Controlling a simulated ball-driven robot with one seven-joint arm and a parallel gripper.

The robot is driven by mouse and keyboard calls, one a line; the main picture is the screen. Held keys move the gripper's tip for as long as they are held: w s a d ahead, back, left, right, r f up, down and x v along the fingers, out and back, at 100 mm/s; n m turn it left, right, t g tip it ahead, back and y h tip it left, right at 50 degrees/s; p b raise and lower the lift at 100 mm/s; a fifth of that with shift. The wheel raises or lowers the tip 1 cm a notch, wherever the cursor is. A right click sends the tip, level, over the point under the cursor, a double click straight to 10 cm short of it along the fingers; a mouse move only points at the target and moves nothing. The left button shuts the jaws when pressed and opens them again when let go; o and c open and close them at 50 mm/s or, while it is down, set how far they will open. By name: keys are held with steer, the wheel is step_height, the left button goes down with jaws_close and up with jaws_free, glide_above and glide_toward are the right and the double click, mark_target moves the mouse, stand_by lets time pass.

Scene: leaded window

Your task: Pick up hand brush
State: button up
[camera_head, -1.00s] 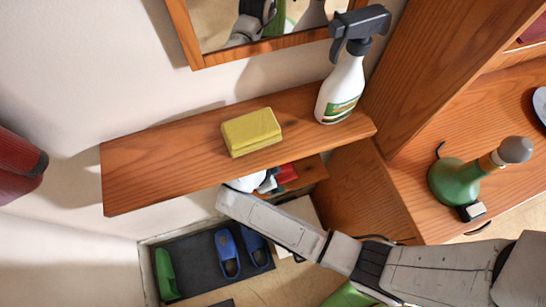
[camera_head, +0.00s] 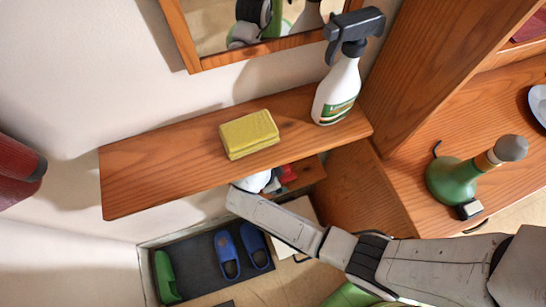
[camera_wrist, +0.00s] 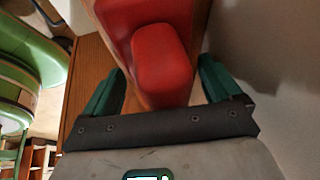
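A red object (camera_wrist: 162,62) with a rounded raised part, seemingly the hand brush, fills the space ahead of my gripper (camera_wrist: 160,80) in the wrist view. The green fingers are wide apart, one on each side of its near end. I cannot tell whether they touch it. In the head view the red object (camera_head: 288,173) shows only in part on a lower wooden shelf, beneath the upper shelf. My gripper (camera_head: 271,183) is there beside it, largely hidden by the upper shelf and my arm.
The upper shelf (camera_head: 150,178) holds a yellow sponge (camera_head: 249,134) and a spray bottle (camera_head: 340,88), close above my gripper. A wooden panel stands to the right. Blue and green slippers (camera_head: 228,254) lie on a dark mat below. A pale wall (camera_wrist: 275,60) is close on the right in the wrist view.

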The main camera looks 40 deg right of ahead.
steer(key=c, duration=1.1)
steer(key=shift+r, duration=0.1)
steer(key=shift+s+a+r, duration=0.1)
steer(key=shift+s+r, duration=0.05)
steer(key=shift+r, duration=0.4)
steer(key=r, duration=0.3)
steer(key=s+r, duration=0.1)
steer(key=r, duration=0.1)
steer(key=shift+a+r, duration=0.1)
steer(key=shift+r, duration=0.25)
steer(key=shift+c, duration=0.2)
steer(key=s+a+b, duration=0.1)
steer(key=s+a, duration=0.2)
steer(key=s, duration=0.6)
steer(key=s+a+b, duration=0.1)
steer(key=s+a, duration=0.1)
steer(key=s, duration=0.6)
steer(key=shift+s+a+b, duration=0.35)
steer(key=shift+a, duration=0.05)
